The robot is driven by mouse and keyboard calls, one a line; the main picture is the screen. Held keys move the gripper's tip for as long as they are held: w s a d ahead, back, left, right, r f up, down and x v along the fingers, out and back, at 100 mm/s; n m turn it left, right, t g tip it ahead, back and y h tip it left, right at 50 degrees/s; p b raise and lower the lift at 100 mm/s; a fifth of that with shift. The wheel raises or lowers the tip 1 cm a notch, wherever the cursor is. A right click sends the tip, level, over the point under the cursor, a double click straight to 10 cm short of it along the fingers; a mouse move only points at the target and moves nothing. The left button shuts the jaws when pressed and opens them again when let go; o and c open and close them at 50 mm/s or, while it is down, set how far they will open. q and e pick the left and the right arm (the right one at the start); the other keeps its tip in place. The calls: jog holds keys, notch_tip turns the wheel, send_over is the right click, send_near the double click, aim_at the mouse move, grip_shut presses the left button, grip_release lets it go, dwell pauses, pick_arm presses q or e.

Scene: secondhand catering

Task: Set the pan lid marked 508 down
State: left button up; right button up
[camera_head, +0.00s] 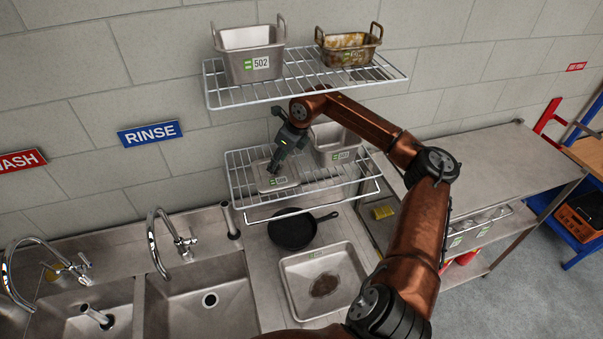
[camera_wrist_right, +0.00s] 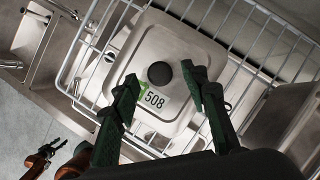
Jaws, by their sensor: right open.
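The pan lid marked 508 (camera_head: 268,184) is a grey metal lid lying on the lower wire shelf (camera_head: 238,180), left of a deep pan. In the right wrist view the lid (camera_wrist_right: 185,50) shows its black knob (camera_wrist_right: 162,74) and label 508 (camera_wrist_right: 154,99). My right gripper (camera_head: 273,166) is above the lid. In the wrist view its fingers (camera_wrist_right: 168,88) are apart, one on each side of the knob, with clear gaps and nothing held. My left gripper (camera_wrist_right: 50,148) shows small at the lower left of the wrist view, away from the lid; its jaw state is unclear.
A deep pan (camera_head: 332,143) stands right of the lid. The upper shelf (camera_head: 295,92) above holds pan 502 (camera_head: 250,55) and a rusty pan (camera_head: 348,48). Below are a black skillet (camera_head: 292,230), a metal tray (camera_head: 312,262) and the sinks (camera_head: 205,300).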

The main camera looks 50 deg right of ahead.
jog(key=b, duration=0.3)
send_over(296, 182)
jog(key=w, duration=0.2)
jog(key=shift+d+f, duration=0.3)
jog(key=shift+s+d, duration=0.1)
jog(key=shift+s, duration=0.4)
jog(key=shift+s+b, duration=0.15)
jog(key=shift+b, duration=0.2)
jog(key=shift+s+a+r, duration=0.15)
jog(key=shift+s+a, duration=0.1)
jog(key=shift+a, duration=0.1)
jog(key=shift+s+d, duration=0.6)
jog(key=shift+s, duration=0.25)
jog(key=shift+s+d+b, duration=0.25)
jog(key=shift+s+b, duration=0.1)
jog(key=shift+s, duration=0.4)
jog(key=shift+s+d, duration=0.1)
jog(key=shift+s, duration=0.35)
